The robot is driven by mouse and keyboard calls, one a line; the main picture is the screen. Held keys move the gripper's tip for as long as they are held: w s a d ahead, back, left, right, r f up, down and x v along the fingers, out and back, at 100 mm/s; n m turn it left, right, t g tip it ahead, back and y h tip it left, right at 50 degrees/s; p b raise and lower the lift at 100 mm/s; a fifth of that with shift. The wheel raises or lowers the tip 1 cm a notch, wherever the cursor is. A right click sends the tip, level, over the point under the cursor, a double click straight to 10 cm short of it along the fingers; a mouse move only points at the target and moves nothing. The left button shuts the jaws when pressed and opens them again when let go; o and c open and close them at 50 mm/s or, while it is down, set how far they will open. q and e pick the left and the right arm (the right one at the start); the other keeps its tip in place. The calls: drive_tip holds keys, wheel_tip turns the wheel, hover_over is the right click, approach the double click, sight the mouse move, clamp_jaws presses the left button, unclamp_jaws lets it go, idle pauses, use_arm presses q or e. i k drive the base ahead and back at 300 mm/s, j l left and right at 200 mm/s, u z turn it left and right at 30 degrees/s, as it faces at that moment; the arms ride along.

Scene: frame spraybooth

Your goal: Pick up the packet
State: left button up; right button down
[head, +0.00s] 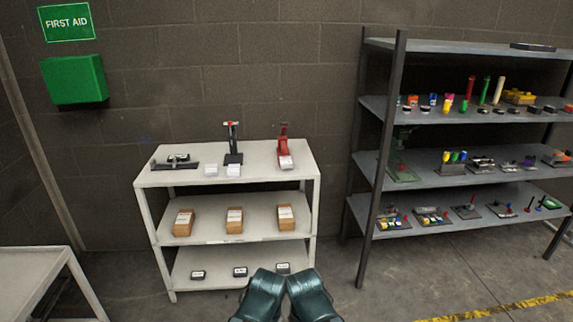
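No single thing is clearly the packet. Two teal parts of my arms show at the bottom centre, in front of the unit. Neither of my grippers is in view, and I see nothing held.
Small dark labelled items (240,272) lie on the bottom shelf. A black stand (233,150) and a red tool (284,150) stand on top. A dark rack (400,120) with many items is at right. A pale table (30,275) is at lower left. Floor between is clear.

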sight(285, 162)
drive_tip(key=i+z, duration=0.1)
drive_tip(key=z, duration=0.6)
drive_tip(key=i+j+z, duration=0.3)
drive_tip(key=j+z, duration=0.15)
drive_tip(key=i+j+z, duration=0.2)
drive_tip(key=j, duration=0.25)
drive_tip(key=i+j, duration=0.15)
drive_tip(key=j, duration=0.25)
drive_tip(key=i+j, duration=0.1)
drive_tip(key=j, duration=0.3)
drive_tip(key=i+j+z, duration=0.1)
drive_tip(key=j, duration=0.3)
